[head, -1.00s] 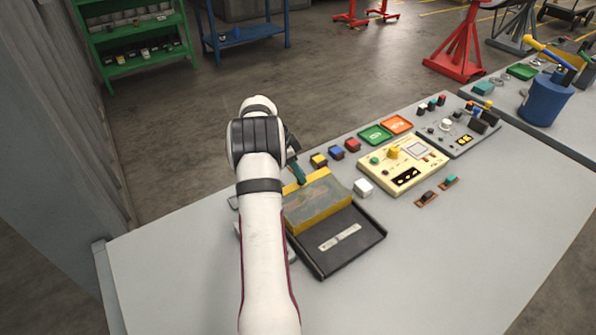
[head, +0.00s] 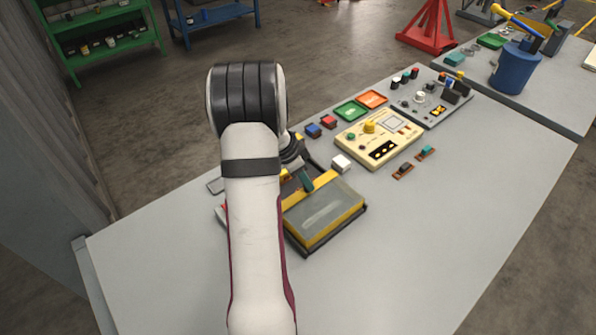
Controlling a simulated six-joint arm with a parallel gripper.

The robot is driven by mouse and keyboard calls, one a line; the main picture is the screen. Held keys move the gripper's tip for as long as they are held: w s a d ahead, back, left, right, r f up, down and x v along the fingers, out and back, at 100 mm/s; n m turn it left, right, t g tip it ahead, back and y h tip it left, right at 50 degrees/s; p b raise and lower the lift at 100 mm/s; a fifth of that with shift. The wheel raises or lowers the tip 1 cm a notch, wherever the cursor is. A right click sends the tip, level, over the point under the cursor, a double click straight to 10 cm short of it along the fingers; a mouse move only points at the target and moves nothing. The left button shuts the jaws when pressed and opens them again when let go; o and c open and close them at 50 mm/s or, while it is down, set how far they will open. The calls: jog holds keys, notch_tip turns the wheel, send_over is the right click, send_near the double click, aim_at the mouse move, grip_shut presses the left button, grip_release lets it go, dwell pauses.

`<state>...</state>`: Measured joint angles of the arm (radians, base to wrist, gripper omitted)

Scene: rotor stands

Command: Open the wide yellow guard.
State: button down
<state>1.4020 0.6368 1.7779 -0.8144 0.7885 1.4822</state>
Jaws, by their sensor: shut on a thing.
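The wide yellow guard (head: 334,237) has a yellow frame and a see-through grey panel. It lies over the dark base (head: 308,252), low and nearly flat as far as I can tell. A pale label shows dimly through the panel. My gripper (head: 305,181) is at the guard's far side, its teal fingertips against the yellow far edge, shut on it. My white arm hides the guard's left side and part of the gripper, so the exact grip is not clear.
A white block (head: 341,163) stands just beyond the guard's far right. A cream control panel (head: 380,140), blue block (head: 313,130) and red block (head: 329,122) lie farther back. Small switches (head: 403,171) sit to the right. The table's near right is clear.

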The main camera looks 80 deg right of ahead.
jog(key=c, duration=0.6)
grip_release()
jog(key=shift+w+r, duration=0.1)
jog(key=v, duration=1.5)
jog(key=shift+w+r, duration=0.15)
jog(key=shift+r, duration=0.15)
